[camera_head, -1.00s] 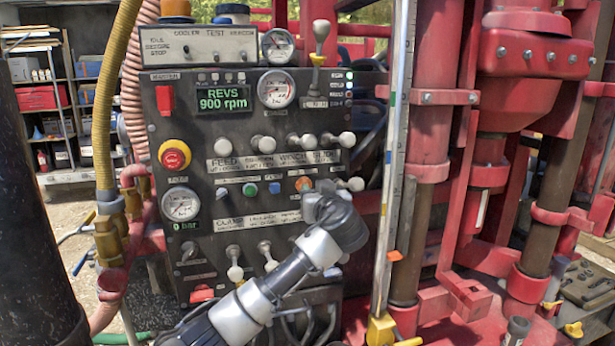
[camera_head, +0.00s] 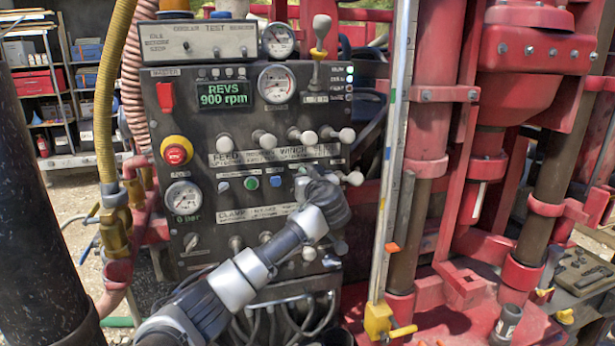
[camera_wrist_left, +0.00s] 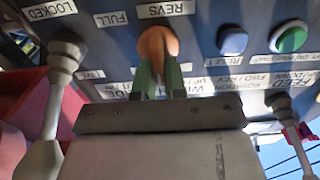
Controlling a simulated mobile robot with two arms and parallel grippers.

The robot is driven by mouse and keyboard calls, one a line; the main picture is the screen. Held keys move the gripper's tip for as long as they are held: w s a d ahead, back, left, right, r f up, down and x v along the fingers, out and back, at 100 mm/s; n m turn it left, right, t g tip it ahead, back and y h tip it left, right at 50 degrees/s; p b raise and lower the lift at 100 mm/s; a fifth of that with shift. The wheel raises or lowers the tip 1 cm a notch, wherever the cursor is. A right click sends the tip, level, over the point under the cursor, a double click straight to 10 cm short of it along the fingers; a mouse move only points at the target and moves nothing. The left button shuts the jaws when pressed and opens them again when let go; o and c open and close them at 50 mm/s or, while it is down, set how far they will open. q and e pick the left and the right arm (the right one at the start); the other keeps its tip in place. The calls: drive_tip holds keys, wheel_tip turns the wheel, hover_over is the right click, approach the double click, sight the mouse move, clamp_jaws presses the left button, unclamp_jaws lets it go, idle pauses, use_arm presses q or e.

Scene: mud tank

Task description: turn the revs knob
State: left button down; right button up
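The revs knob (camera_wrist_left: 158,42) is orange and sits under the REVS label on the control panel (camera_head: 180,110). In the left wrist view the panel lettering is upside down. My left gripper (camera_wrist_left: 158,76) has its two narrow green fingers close together at the knob, one on each side of its lower part, and looks shut on it. In the head view my left gripper (camera_head: 304,182) hides the knob. The display (camera_head: 224,95) reads REVS 900 rpm. My right gripper is in neither view.
A blue button (camera_wrist_left: 232,40) and a green button (camera_wrist_left: 288,37) are beside the knob. White-knobbed levers (camera_wrist_left: 64,62) stand close to the gripper on both sides. A red emergency stop (camera_head: 176,151) is at the panel's left. Red rig parts (camera_head: 530,60) fill the right.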

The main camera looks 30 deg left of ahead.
use_arm(q)
drive_tip(key=shift+d+f+m+b, duration=0.1)
drive_tip(key=shift+f+m+b, duration=0.2)
drive_tip(key=shift+m+b, duration=0.6)
drive_tip(key=shift+w+d+m+b, duration=0.15)
drive_tip(key=shift+m+b, duration=0.25)
drive_tip(key=shift+b, duration=0.55)
drive_tip(key=shift+w+d+m+b, duration=0.15)
drive_tip(key=shift+m+b, duration=0.15)
drive_tip(key=shift+m, duration=1.2)
drive_tip(key=shift+w+d+m+b, duration=0.15)
drive_tip(key=shift+m+b, duration=0.1)
drive_tip(key=shift+m, duration=1.25)
drive_tip(key=shift+a, duration=0.1)
drive_tip(key=c, duration=1.2)
unclamp_jaws()
